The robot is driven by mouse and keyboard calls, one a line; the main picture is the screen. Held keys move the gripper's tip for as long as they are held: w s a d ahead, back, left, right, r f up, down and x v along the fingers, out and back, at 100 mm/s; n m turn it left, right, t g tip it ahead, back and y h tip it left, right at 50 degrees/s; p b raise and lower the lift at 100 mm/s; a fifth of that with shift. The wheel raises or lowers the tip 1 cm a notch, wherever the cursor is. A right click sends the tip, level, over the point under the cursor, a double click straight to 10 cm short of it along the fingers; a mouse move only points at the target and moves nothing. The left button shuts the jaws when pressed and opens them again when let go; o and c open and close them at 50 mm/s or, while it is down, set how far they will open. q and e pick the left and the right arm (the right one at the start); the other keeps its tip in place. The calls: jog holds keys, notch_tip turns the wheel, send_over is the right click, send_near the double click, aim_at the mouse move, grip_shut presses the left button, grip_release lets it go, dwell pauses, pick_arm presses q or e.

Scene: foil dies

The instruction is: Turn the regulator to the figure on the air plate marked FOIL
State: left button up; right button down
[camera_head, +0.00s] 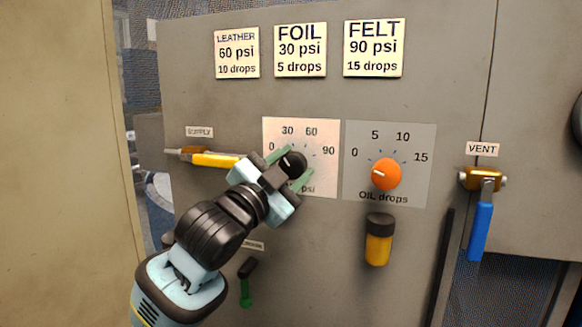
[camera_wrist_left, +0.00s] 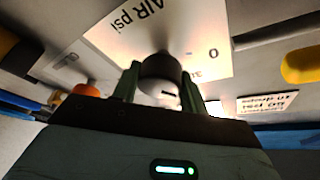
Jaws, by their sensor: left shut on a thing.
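The plate marked FOIL (camera_head: 300,50) reads 30 psi and 5 drops, at the top of the grey panel. The air regulator is a black knob (camera_head: 294,161) on a pale dial plate (camera_head: 326,179) marked 0, 30, 60 and 90. My left gripper (camera_head: 289,168) is shut on this knob, a green finger on either side. In the left wrist view the knob (camera_wrist_left: 160,72) sits between the fingers, below the words AIR psi. A small light mark shows on the knob, on its left side in the head view; its exact reading is hard to tell. My right gripper is out of view.
To the right is an orange oil knob (camera_head: 386,173) with a yellow-and-black bowl (camera_head: 378,240) below. A yellow supply lever (camera_head: 214,160) lies left, a blue vent lever (camera_head: 481,231) hangs right, and a green-tipped lever (camera_head: 246,284) hangs below my arm.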

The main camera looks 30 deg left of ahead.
pick_arm(q)
jog(key=shift+m+g+h, duration=0.5)
jog(key=shift+m, duration=0.8)
jog(key=o, duration=1)
jog(key=shift+f, duration=0.1)
